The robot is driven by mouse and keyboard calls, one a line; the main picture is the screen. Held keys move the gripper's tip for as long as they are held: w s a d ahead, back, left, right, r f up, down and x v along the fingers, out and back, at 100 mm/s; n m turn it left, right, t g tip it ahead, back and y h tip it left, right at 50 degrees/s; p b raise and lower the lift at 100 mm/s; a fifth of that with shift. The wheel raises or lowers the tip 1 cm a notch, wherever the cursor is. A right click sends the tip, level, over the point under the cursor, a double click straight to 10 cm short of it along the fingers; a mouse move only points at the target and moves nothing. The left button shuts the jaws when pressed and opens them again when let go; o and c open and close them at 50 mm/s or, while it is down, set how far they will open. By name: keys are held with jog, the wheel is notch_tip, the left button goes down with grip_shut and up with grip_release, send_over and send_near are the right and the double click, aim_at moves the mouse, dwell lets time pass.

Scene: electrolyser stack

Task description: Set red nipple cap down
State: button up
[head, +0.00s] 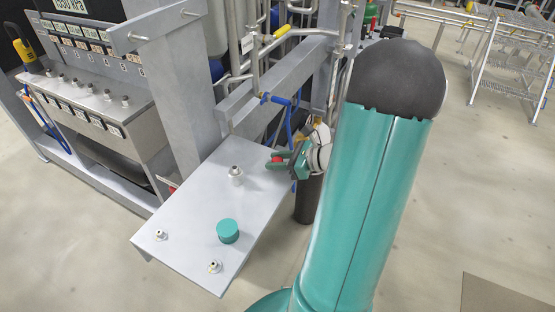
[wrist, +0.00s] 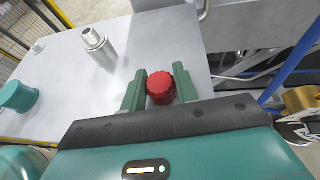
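The red nipple cap (wrist: 160,88), small and ribbed, sits between the two green fingers of my gripper (wrist: 160,85), which touch it on both sides. In the head view the red cap (head: 277,159) shows at the tip of my gripper (head: 279,160), by the right edge of the grey metal shelf (head: 190,225). I cannot tell whether the cap touches the shelf or is held just above it.
A teal round cap (head: 228,231) stands on the shelf's front part. A taller metal nipple (head: 236,175) stands near its middle, with small fittings (head: 160,235) (head: 214,267) toward the front. Frame beams and a blue hose (head: 291,120) are behind. The shelf between is bare.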

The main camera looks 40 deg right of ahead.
jog(key=o, duration=0.3)
jog(key=shift+r, duration=0.15)
jog(key=v, duration=1.2)
jog(key=w+a+r+n+g, duration=0.1)
jog(key=a+n, duration=0.1)
jog(key=a, duration=0.1)
jog(key=w+a+r+n+g+y, duration=0.1)
jog(key=a+n, duration=0.1)
jog(key=a, duration=0.1)
jog(key=w+a+n+g, duration=0.1)
jog(key=a+n+g, duration=0.1)
jog(key=a, duration=0.1)
jog(key=shift+w+a+r, duration=0.25)
jog(key=shift+a+r, duration=0.15)
jog(key=s+a+r+n+g+h, duration=0.1)
jog(key=a+r+n+h, duration=0.1)
jog(key=a+n, duration=0.5)
jog(key=s+a+r+n+h, duration=0.2)
jog(key=a+r+n, duration=0.2)
jog(key=a+n, duration=0.3)
jog(key=s+a+r+n+g+h, duration=0.1)
jog(key=a+r+n+h, duration=0.2)
jog(key=a+n, duration=0.5)
jog(key=shift+s+a+n+g, duration=0.1)
jog(key=shift+n+g, duration=0.05)
jog(key=shift+n, duration=0.5)
jog(key=shift+s+a+n+g, duration=0.1)
jog(key=shift+n+g, duration=0.05)
jog(key=shift+n, duration=0.5)
